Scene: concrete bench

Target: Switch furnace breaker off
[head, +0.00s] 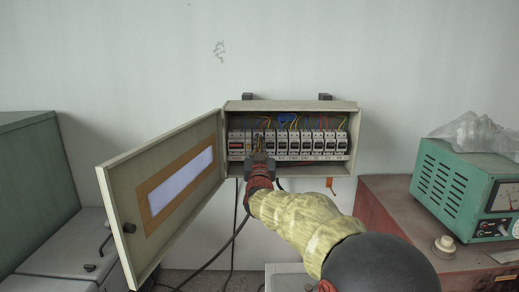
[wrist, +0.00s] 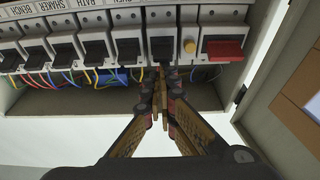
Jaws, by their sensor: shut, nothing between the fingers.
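A row of white breakers (head: 307,143) with black levers stands inside an open grey breaker box (head: 290,105) on the wall. My gripper (head: 259,157) is shut and empty, at the lower edge of the row near its left end. In the wrist view the row is reversed, and my closed fingertips (wrist: 163,92) sit at the black lever of the third unit from the right (wrist: 162,48). I cannot tell if they touch it. Some labels read bench, shaker and bath. I cannot read a furnace label, and the label of the unit at my fingertips is unclear.
A wide red switch (wrist: 223,50) and a unit with a yellow button (wrist: 190,46) are beside my fingertips. The box door (head: 115,205) hangs open to the left. A green meter (head: 455,190) stands on a red cabinet (head: 390,205) at right.

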